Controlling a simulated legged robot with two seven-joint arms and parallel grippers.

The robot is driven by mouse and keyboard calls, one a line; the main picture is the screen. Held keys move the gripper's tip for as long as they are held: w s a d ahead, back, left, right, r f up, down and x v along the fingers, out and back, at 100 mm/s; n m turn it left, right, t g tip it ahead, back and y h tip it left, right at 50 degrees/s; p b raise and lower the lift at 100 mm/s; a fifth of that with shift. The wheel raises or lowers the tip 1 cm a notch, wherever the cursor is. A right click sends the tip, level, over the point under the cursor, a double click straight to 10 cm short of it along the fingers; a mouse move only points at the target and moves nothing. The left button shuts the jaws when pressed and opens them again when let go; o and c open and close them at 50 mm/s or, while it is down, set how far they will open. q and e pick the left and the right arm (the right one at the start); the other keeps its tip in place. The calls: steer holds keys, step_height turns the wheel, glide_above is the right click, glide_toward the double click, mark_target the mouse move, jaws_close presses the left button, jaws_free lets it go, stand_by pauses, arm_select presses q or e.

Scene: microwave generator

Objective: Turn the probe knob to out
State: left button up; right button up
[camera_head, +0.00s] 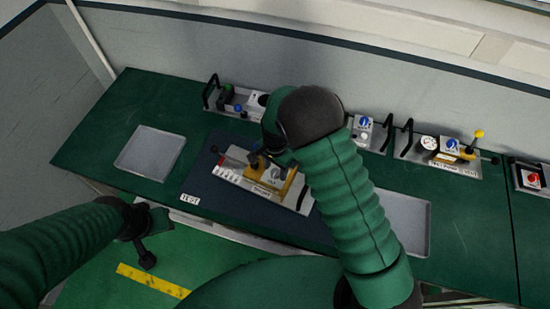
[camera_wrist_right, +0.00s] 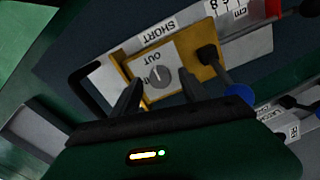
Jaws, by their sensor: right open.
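The probe knob (camera_wrist_right: 159,77) is a round grey dial on a white plate in a yellow frame (camera_wrist_right: 205,58). The label OUT shows beside it, upside down in the wrist view. A thin pale line on the dial runs roughly toward OUT; I cannot tell its exact setting. My right gripper (camera_wrist_right: 160,82) is open, one finger either side of the knob, with gaps visible. In the head view, the module (camera_head: 240,177) lies on a dark mat, and my right arm partly covers it. My left gripper (camera_head: 148,236) hangs off the bench's front left; its opening is unclear.
A dark lever with a blue end (camera_wrist_right: 238,93) stands close to the right finger. Grey trays (camera_head: 150,153) and (camera_head: 406,222) flank the dark mat (camera_head: 210,187). Several handled modules line the bench's back edge, including one with a yellow-tipped lever (camera_head: 478,134).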

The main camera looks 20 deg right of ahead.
mark_target(275, 172)
step_height(275, 172, up, 16)
steer(key=b, duration=0.2)
steer(key=shift+f+b, duration=0.15)
steer(key=shift+b, duration=0.2)
steer(key=s+d+f+n+t+b, duration=0.1)
steer(key=s+d+f+n+b, duration=0.1)
steer(key=s+f+n+b, duration=0.2)
steer(key=s+d+f+n+t+b, duration=0.1)
steer(key=s+d+f+n+b, duration=0.2)
steer(key=s+f+n, duration=0.4)
steer(key=s, duration=0.4)
steer(key=shift+s+f+t+b, duration=0.15)
steer(key=shift+f+t+b, duration=0.15)
steer(key=shift+b, duration=0.1)
steer(key=shift+s+r, duration=0.1)
steer(key=shift+d, duration=0.15)
